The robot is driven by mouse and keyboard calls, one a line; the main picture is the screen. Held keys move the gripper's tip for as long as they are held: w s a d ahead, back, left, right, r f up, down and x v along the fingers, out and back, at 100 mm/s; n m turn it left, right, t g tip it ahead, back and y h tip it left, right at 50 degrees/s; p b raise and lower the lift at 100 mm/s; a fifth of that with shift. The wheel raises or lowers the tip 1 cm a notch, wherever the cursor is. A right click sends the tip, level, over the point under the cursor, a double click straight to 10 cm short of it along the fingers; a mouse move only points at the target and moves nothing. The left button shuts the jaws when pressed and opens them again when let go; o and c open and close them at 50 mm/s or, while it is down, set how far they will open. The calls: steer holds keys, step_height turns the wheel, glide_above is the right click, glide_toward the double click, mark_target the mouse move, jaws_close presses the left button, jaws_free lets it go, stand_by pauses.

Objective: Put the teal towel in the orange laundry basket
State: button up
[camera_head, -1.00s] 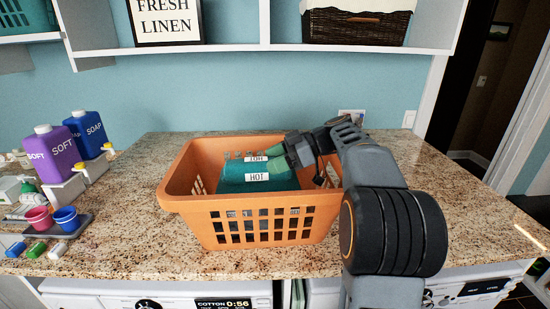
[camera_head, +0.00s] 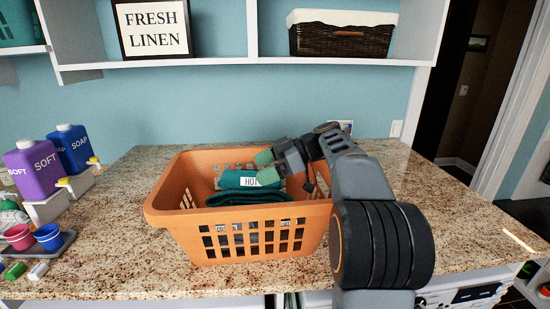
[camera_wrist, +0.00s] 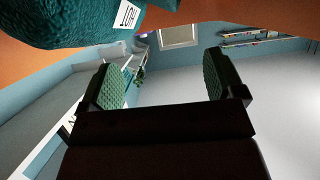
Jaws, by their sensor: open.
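The orange laundry basket (camera_head: 158,212) stands on the granite counter. Teal towel cloth (camera_head: 235,181) with a white "HOT" label lies inside it, and a darker teal fold (camera_head: 250,199) lies in front of that. My gripper (camera_head: 266,167) is over the basket at the label's upper right, with green finger pads. In the wrist view my gripper (camera_wrist: 160,85) is open, with nothing between its fingers. The teal towel (camera_wrist: 75,22) fills the upper left there, in front of the orange basket wall (camera_wrist: 200,12). The bottom of the basket is hidden.
Purple and blue bottles (camera_head: 34,170) and a tray with pink and blue cups (camera_head: 48,237) stand on the left of the counter (camera_head: 110,245). A shelf (camera_head: 250,64) with a wicker basket (camera_head: 342,38) hangs above. The counter right of my arm is clear.

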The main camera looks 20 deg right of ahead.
steer(key=s+a+r+b, duration=0.1)
steer(key=s+r+b, duration=0.2)
steer(key=s+r, duration=0.9)
steer(key=shift+s, duration=1)
